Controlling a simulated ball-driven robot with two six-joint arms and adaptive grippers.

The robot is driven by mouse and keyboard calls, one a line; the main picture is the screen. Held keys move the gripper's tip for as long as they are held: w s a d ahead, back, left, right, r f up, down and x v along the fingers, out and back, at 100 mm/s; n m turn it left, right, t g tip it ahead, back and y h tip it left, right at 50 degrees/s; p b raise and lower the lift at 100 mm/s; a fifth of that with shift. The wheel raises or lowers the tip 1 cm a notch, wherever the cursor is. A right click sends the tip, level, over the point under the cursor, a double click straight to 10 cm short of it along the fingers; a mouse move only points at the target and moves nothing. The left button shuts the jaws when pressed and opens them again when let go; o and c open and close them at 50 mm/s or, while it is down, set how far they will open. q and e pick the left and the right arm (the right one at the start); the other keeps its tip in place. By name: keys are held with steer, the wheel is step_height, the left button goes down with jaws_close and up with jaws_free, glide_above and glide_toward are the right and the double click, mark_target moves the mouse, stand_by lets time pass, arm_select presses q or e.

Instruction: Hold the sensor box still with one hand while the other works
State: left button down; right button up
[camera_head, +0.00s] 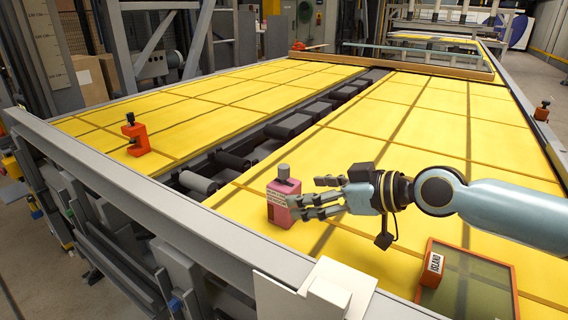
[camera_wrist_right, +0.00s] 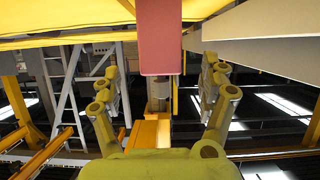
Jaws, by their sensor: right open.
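The sensor box, a pink block with a pale label and a dark grey knob on top, (camera_head: 281,208) stands upright on the yellow table (camera_head: 372,212) near its front edge. Its pink body also shows at the top of the right wrist view (camera_wrist_right: 160,38), between the spread fingers. My right gripper (camera_head: 312,198) is open, its fingers pointing left at the box's right side. The fingertips overlap the box's edge in the head view; I cannot tell whether they touch it. My left gripper is not in view.
An orange clamp (camera_head: 135,135) stands on the table's left part. A dark roller channel (camera_head: 284,127) divides the table. An orange-framed green panel with a white label (camera_head: 466,283) is at front right. A grey rail (camera_head: 150,215) runs along the front edge. Yellow surface behind the box is clear.

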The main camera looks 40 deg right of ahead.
steer(key=shift+s, duration=0.1)
steer(key=o, duration=0.5)
steer(key=shift+c, duration=0.2)
steer(key=shift+r, duration=0.1)
